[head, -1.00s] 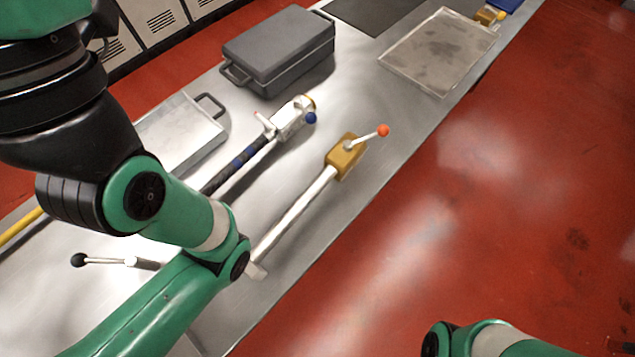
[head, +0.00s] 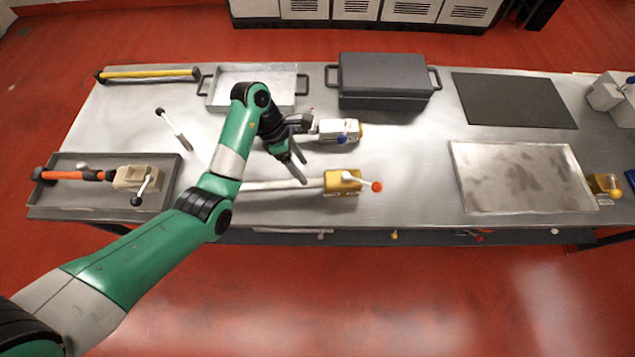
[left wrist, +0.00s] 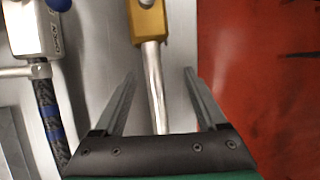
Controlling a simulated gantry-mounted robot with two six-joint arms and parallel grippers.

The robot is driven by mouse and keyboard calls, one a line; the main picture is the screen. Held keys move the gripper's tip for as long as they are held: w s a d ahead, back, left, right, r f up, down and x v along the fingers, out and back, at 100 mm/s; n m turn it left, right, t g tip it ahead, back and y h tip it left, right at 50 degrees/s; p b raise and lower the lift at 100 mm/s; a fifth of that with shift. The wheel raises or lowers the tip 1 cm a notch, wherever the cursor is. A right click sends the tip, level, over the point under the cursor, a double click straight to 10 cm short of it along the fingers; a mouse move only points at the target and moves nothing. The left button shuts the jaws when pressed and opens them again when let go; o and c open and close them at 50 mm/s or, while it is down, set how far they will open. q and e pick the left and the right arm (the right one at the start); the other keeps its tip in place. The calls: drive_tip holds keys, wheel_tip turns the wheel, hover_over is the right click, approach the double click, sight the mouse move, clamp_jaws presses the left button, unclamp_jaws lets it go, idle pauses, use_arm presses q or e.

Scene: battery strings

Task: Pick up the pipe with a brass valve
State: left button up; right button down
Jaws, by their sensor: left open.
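The pipe with a brass valve lies on the metal table. In the head view its brass valve body (head: 338,181), with an orange-tipped lever, is at the right end of the pale pipe (head: 282,186). My left gripper (head: 304,169) is open and empty, fingers pointing down over the pipe. In the left wrist view the pipe (left wrist: 154,82) runs between the open fingers (left wrist: 160,70), with the brass valve (left wrist: 148,20) ahead of the tips. I cannot tell the remaining height. My right gripper is not in view.
A white valve (head: 340,128) with a blue knob lies just behind. A grey tray (head: 170,190) at left holds an orange-handled valve piece (head: 135,178). A grey case (head: 385,80) and a metal tray (head: 520,178) stand to the right. The table's front edge is close to the pipe.

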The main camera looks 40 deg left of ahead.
sight(291, 186)
use_arm(q)
drive_tip(key=f, duration=0.1)
drive_tip(key=f+b, duration=0.1)
drive_tip(key=f, duration=0.1)
drive_tip(key=f+b, duration=0.1)
drive_tip(key=shift+w+a+f, duration=0.3)
drive_tip(key=shift+a+f, duration=0.05)
drive_tip(key=shift+f, duration=0.05)
drive_tip(key=x, duration=0.1)
drive_tip(key=b+x, duration=0.1)
drive_tip(key=x, duration=0.1)
drive_tip(key=b+x, duration=0.1)
drive_tip(key=x, duration=0.1)
drive_tip(key=shift+s+d+f, duration=0.15)
drive_tip(key=shift+s, duration=0.25)
drive_tip(key=shift+w, duration=0.1)
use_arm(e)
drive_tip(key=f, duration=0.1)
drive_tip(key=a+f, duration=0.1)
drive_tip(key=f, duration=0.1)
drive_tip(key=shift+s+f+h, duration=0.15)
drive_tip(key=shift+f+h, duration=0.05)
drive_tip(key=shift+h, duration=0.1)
use_arm(q)
drive_tip(key=shift+f, duration=0.2)
clamp_jaws()
drive_tip(key=shift+r, duration=0.1)
